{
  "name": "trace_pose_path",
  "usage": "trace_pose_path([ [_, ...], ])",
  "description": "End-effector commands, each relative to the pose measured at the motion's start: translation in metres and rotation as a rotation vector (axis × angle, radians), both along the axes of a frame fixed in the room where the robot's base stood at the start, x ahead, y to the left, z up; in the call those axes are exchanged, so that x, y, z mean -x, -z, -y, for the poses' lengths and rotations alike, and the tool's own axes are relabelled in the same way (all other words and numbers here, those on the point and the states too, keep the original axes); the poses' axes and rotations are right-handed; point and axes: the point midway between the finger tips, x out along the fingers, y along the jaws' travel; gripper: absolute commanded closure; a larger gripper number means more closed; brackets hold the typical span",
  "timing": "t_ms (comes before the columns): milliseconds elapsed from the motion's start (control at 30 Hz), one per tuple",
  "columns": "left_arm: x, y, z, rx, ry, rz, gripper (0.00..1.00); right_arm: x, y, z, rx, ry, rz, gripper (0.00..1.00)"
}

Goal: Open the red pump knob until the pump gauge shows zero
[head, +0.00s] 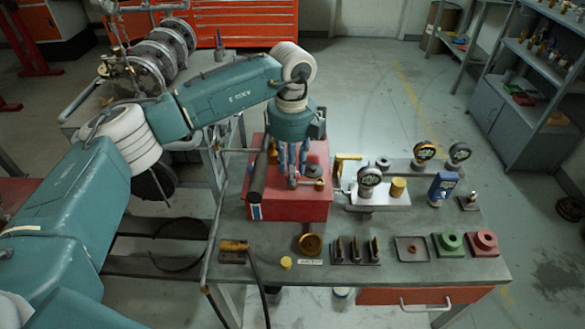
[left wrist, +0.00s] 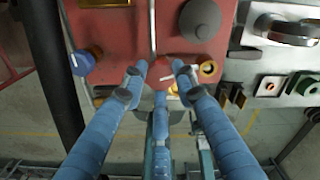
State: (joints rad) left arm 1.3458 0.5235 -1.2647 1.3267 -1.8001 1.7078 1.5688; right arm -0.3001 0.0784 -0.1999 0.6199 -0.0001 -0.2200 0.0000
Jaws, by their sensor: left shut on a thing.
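The red pump (head: 300,211) is a box on the workbench. My left gripper (head: 292,180) reaches down onto its top from above. In the left wrist view its blue fingers (left wrist: 160,78) close around the small red knob (left wrist: 157,72), which has a white mark. The knob is hidden by the fingers in the head view. A blue knob (left wrist: 84,61) with a white mark is left of it in the wrist view. A dark round part (left wrist: 200,18) stands on the pump beyond the fingers; no dial face or reading shows there. My right gripper is not in view.
A dark handle (head: 257,177) stands at the pump's left side. A metal block with a gauge (head: 369,177) is to the right, and further gauges (head: 424,151) stand behind it. Trays and fittings line the bench's (head: 330,277) front. A hose (head: 258,285) hangs over the front edge.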

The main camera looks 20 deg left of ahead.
Motion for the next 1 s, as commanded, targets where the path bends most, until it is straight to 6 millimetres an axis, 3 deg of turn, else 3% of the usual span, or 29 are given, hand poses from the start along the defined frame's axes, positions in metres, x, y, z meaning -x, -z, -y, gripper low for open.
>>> trace_pose_path([
  [133,-0.007,-0.006,-0.004,-0.002,-0.009,0.021,0.98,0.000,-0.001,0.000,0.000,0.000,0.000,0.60],
  [167,-0.007,-0.006,-0.004,-0.002,-0.009,0.021,0.66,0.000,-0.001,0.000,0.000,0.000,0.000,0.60],
  [233,-0.007,-0.006,-0.004,-0.003,-0.009,0.020,0.53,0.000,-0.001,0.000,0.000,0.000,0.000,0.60],
  [500,-0.004,-0.004,-0.003,-0.005,-0.004,0.011,0.53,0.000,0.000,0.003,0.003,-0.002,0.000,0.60],
  [633,-0.004,-0.013,-0.002,-0.004,-0.004,0.012,0.53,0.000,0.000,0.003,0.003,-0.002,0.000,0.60],
  [1000,-0.005,-0.088,-0.003,-0.003,-0.004,0.016,0.53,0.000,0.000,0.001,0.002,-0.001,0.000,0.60],
])
